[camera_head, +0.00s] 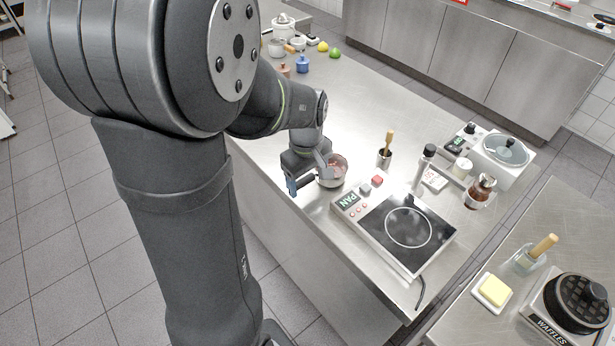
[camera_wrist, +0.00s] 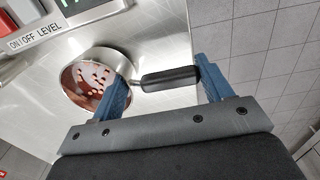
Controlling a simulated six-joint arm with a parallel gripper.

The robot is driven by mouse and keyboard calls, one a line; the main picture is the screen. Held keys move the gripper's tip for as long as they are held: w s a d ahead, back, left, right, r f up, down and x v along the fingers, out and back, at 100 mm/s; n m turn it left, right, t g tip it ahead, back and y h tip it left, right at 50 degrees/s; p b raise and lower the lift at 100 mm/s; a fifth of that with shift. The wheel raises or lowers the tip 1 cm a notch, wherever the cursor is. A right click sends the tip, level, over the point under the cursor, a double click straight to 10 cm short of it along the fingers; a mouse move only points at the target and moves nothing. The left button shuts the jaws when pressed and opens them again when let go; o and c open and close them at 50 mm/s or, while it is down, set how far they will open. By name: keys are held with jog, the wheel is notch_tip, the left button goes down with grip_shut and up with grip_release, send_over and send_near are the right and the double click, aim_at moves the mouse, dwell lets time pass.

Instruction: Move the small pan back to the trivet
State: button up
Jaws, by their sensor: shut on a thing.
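The small pan (camera_head: 338,164) is a round silver pan near the worktop's long front edge, left of the hob. In the wrist view the small pan (camera_wrist: 98,54) shows a reddish-brown inside with pale spots and a black handle (camera_wrist: 168,79). My gripper (camera_head: 303,181) is at its handle side. In the wrist view the blue fingers of my gripper (camera_wrist: 162,80) stand at either end of the handle, shut on the pan; the left finger covers part of the rim. I cannot make out a trivet in either view. I cannot tell whether the pan touches the worktop.
An induction hob (camera_head: 407,229) marked PAN lies right of the pan, its ring bare. A cup with a wooden-handled tool (camera_head: 384,158), a dark-topped bottle (camera_head: 424,164) and a jar (camera_head: 479,192) stand behind. The worktop's middle is clear; pots and fruit stand at the far end.

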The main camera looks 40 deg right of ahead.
jog(key=shift+f, duration=0.15)
jog(key=o, duration=1.2)
jog(key=shift+o, duration=0.4)
jog(key=shift+r, duration=3.55)
jog(key=shift+f, duration=0.15)
notch_tip(320, 180, down, 7)
jog(key=shift+r, duration=0.1)
